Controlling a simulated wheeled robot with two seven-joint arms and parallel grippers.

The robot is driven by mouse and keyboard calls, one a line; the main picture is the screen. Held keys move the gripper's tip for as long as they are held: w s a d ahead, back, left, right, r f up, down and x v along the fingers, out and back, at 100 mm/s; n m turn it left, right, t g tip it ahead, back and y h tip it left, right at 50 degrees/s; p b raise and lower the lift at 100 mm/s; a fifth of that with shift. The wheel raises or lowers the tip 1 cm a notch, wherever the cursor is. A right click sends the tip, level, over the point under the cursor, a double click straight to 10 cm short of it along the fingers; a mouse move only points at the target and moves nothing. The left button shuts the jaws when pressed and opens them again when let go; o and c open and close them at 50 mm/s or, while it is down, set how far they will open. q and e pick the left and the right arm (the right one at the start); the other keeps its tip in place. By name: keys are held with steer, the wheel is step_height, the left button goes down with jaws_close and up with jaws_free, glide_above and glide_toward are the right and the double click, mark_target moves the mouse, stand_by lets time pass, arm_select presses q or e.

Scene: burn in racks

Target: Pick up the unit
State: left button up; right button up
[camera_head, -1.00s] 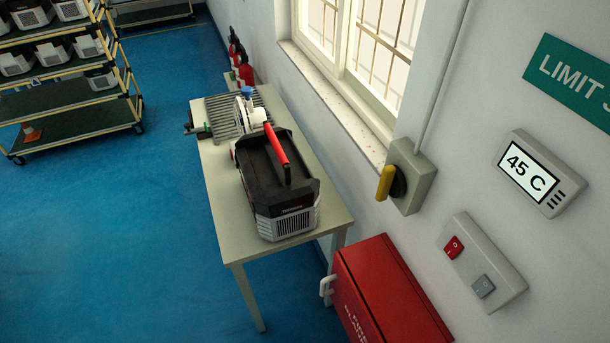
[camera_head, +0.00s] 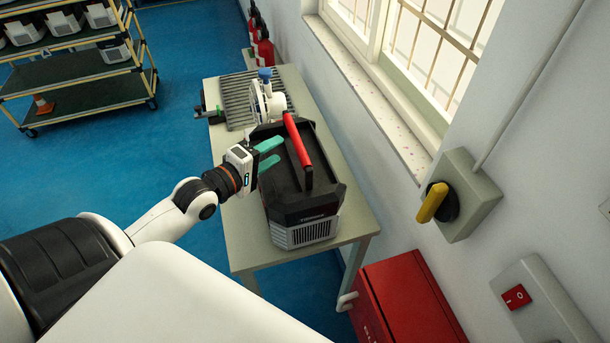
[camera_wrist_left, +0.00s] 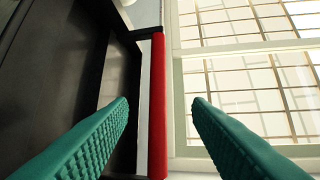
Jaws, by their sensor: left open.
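The unit (camera_head: 305,232) is a black and grey box with a vented front and a red-topped handle (camera_head: 297,140). It stands on a narrow beige table (camera_head: 236,222). My left gripper (camera_head: 272,154) is open and empty, with its green fingers over the unit's left side, pointing toward the handle. In the left wrist view, the red handle (camera_wrist_left: 158,105) runs upright between the two parted green fingers, apart from both. Whether it lies within fingertip depth I cannot tell. My right gripper is not in view.
A ribbed grey plate (camera_head: 238,92) and a white device with a blue cap (camera_head: 265,74) stand behind the unit. A window wall with a yellow-handled switch (camera_head: 433,203) is close on the right. A red cabinet (camera_head: 410,295) stands at front right. Shelves (camera_head: 85,70) are far left.

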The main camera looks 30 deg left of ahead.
mark_target(297, 135)
arm_select(q)
steer(key=p+x, duration=0.1)
steer(key=x, duration=0.2)
steer(key=shift+w+a+r, duration=0.1)
steer(key=shift+w, duration=0.55)
steer(key=shift+w+f, duration=0.25)
steer(key=p+x, duration=0.2)
steer(key=x, duration=0.2)
steer(key=shift+w+d+f, duration=0.3)
steer(key=shift+w, duration=0.3)
steer(key=shift+s, duration=0.1)
steer(key=shift+c, duration=0.7)
jaws_close()
